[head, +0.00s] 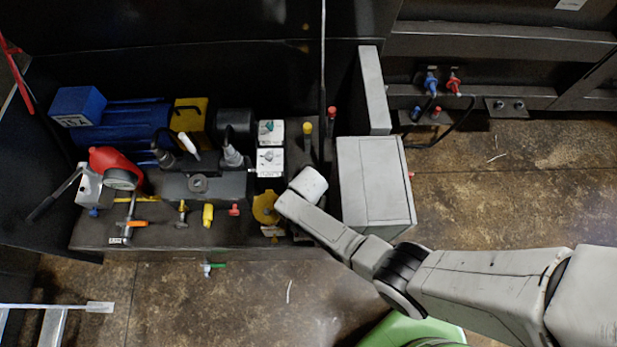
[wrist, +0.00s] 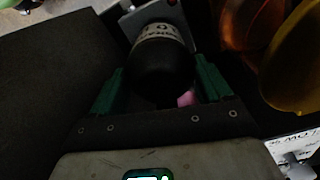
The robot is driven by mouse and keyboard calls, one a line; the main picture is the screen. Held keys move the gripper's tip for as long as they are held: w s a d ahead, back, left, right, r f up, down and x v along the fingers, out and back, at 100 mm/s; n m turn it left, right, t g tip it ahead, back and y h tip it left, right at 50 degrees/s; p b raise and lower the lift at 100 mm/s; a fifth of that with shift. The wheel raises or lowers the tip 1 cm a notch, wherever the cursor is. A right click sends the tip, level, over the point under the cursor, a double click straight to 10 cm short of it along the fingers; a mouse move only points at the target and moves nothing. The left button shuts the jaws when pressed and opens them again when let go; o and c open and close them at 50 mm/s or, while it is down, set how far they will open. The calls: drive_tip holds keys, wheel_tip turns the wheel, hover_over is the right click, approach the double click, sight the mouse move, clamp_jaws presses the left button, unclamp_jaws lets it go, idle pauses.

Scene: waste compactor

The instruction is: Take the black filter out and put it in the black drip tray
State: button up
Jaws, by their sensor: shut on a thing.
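The black filter (wrist: 163,72) is a dark cylinder with a pale lettered band at its far end. It sits between the two green fingers of my gripper (wrist: 160,88) in the wrist view, and my gripper is shut on it. The filter's far end is close to a grey metal part (wrist: 148,15); I cannot tell whether they touch. In the head view my arm's white end hides the gripper and the filter, beside a yellow round part (head: 265,208). I cannot pick out the black drip tray for certain in either view.
A grey box (head: 375,182) stands just right of my arm's end. A blue motor (head: 125,122), a red-handled part (head: 115,167) and several valves crowd the dark unit. Open floor (head: 520,180) lies to the right. Orange-yellow parts (wrist: 295,65) are close at the wrist view's right.

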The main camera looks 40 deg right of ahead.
drive_tip(key=shift+n, duration=0.7)
drive_tip(key=n, duration=0.4)
drive_tip(key=shift+n, duration=0.6)
drive_tip(key=n, duration=0.5)
drive_tip(key=o, duration=1.1)
